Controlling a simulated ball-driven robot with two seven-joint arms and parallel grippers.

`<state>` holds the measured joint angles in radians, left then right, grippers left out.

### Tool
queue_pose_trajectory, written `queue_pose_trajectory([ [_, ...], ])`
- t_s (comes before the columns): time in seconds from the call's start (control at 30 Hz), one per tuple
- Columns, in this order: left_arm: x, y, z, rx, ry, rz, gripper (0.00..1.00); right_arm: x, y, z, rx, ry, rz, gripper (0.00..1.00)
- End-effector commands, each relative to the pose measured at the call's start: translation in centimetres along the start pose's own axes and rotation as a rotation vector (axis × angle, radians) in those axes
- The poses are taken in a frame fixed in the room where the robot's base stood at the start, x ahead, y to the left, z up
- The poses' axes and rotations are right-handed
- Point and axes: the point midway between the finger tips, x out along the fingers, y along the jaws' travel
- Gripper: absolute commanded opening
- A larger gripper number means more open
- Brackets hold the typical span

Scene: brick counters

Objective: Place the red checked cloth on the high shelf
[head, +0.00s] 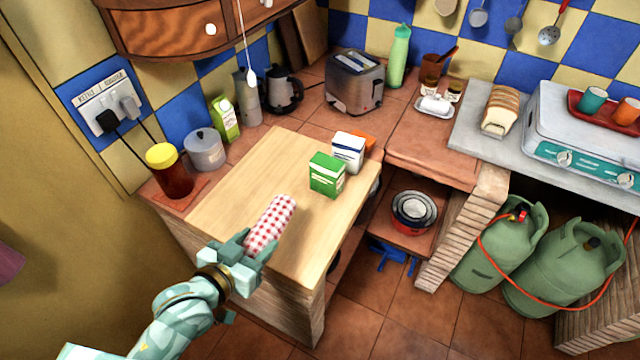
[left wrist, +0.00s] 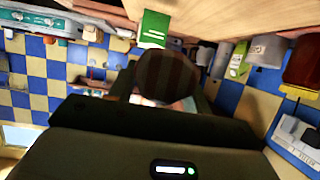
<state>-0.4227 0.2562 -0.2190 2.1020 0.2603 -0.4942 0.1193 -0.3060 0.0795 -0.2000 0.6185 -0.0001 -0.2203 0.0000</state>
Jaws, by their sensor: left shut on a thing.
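The red checked cloth (head: 269,224) is a rolled bundle, white with red checks, over the front part of the pale wooden worktop (head: 240,165) in the head view. My left gripper (head: 243,250) is shut on its near end, at the worktop's front edge. I cannot tell whether the cloth touches the wood. In the left wrist view a dark round shape (left wrist: 168,80) fills the middle, faintly banded, most likely the cloth in shadow. My right gripper is not in view. No shelf is clearly identifiable as the high shelf; a wooden wall cabinet (head: 165,30) hangs at upper left.
A green box (head: 327,175) and a white box (head: 348,152) stand on the worktop's right side. A red jar with yellow lid (head: 167,170) and a grey pot (head: 204,150) stand left. Bowls (head: 413,211) sit on a low shelf. Green gas cylinders (head: 500,245) stand at right.

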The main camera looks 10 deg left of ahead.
Motion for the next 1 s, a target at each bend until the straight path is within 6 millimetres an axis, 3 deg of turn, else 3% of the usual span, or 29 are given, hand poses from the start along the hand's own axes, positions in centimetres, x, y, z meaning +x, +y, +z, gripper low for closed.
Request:
queue_pose_trajectory([
  [0.17, 0.7, 0.0, -1.2, 0.01, 0.001, 0.025, 0.26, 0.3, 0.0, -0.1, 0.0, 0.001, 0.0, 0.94],
  [0.37, 4.7, -3.0, -0.6, 0.015, 0.001, 0.027, 0.26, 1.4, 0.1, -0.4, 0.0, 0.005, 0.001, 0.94],
  [0.5, 8.3, -5.8, 0.0, 0.015, 0.0, 0.026, 0.26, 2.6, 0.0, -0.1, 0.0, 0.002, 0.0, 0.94],
  [0.63, 11.0, -7.2, 2.1, 0.011, -0.004, 0.028, 0.26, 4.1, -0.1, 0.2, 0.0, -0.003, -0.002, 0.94],
  [1.0, 14.1, -9.1, 4.1, 0.011, -0.002, 0.028, 0.26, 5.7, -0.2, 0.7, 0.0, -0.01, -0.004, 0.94],
])
